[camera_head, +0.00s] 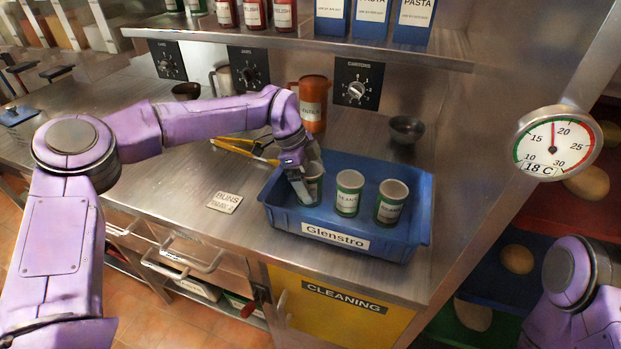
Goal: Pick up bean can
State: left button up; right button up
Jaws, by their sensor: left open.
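Three green cans with white labels stand upright in a blue tray (415,240) marked Glenstro on the steel counter. The left can (314,190) is partly hidden by my left gripper (306,178). The middle can (347,194) and the right can (390,203) are in full view. Their labels are too small to read surely, so I cannot tell which is the bean can. My left gripper is open, with its fingers down at the left can, one on its left side; I cannot tell whether they touch it. My right gripper is out of view.
An orange jug (312,104) and a dark bowl (406,129) stand behind the tray. Yellow-handled tongs (243,149) lie left of it. A BUNS card (224,202) lies on clear counter. A shelf (300,36) with bottles and pasta boxes overhangs the back.

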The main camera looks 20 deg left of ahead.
pick_arm(q)
jog(key=shift+s+d+f, duration=0.1)
jog(key=shift+d+f, duration=0.1)
jog(key=shift+f, duration=0.1)
jog(key=shift+s, duration=0.2)
jog(key=shift+w, duration=0.1)
jog(key=c, duration=1.3)
jog(key=shift+o, duration=0.2)
